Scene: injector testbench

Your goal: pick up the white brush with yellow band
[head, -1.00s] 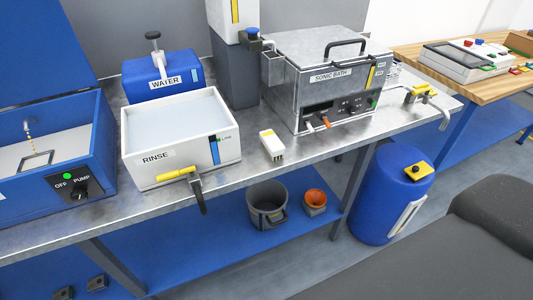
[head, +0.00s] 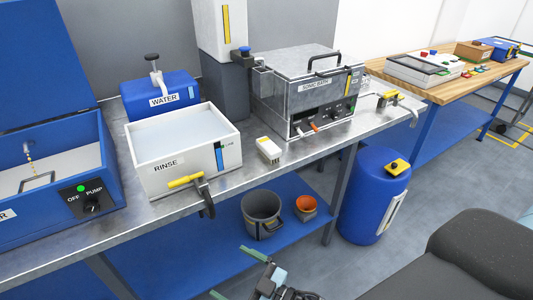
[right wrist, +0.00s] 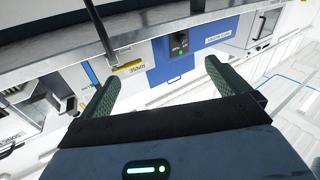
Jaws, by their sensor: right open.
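The white brush with the yellow band (head: 269,150) sits on the metal bench, between the rinse box and the sonic bath in the head view. My right gripper (head: 235,275) is at the bottom of the head view, in front of the bench and well apart from the brush. In the right wrist view my right gripper (right wrist: 161,70) has its green fingers spread wide with nothing between them. I cannot make out the brush there. My left gripper is not in view.
The white rinse box (head: 190,165), with a yellow-handled tap (head: 187,181) jutting forward, stands left of the brush. The sonic bath (head: 305,100) stands behind and to the right. Bare bench lies around the brush. A grey bucket (head: 262,214) and orange pot (head: 305,208) are below.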

